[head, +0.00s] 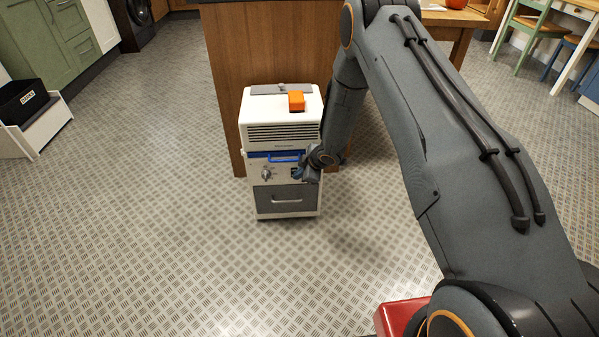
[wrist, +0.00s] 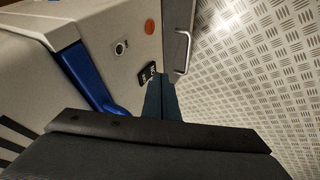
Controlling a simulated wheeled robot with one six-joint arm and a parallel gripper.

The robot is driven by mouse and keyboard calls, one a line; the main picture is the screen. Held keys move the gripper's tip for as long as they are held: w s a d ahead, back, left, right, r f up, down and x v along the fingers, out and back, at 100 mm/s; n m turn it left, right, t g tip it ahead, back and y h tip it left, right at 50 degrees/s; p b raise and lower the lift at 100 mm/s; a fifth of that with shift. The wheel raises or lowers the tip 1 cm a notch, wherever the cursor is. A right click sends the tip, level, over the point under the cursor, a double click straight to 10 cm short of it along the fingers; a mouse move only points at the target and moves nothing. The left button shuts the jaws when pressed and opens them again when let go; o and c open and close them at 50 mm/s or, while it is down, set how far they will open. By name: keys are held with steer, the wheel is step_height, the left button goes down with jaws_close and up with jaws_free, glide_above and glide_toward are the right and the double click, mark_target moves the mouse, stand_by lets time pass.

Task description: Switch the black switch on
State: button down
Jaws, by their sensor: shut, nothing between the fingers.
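A white boxy appliance (head: 284,132) stands on the floor in the head view. In the wrist view its front panel (wrist: 135,22) is seen turned on its side. Small black rocker switches (wrist: 147,74) with pale marks sit on that panel, partly behind my fingertips. My gripper (wrist: 158,80) is shut and empty, with its fingertips right at the switches. I cannot tell whether they touch. In the head view my gripper (head: 299,175) is at the right side of the appliance's front. Whether the switch is on or off cannot be made out.
A grey drawer (head: 286,200) is below. A wooden cabinet (head: 226,70) stands behind; floor to the left is clear.

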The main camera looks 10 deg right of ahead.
steer(key=s+a+p+v, duration=0.1)
steer(key=p+v, duration=0.1)
steer(key=v, duration=0.9)
steer(key=shift+s+f+p, duration=0.2)
steer(key=shift+s+p, duration=0.2)
steer(key=shift+s, duration=0.1)
steer(key=shift+d, duration=0.1)
steer(key=shift+s+f, duration=0.2)
steer(key=shift+f, duration=0.55)
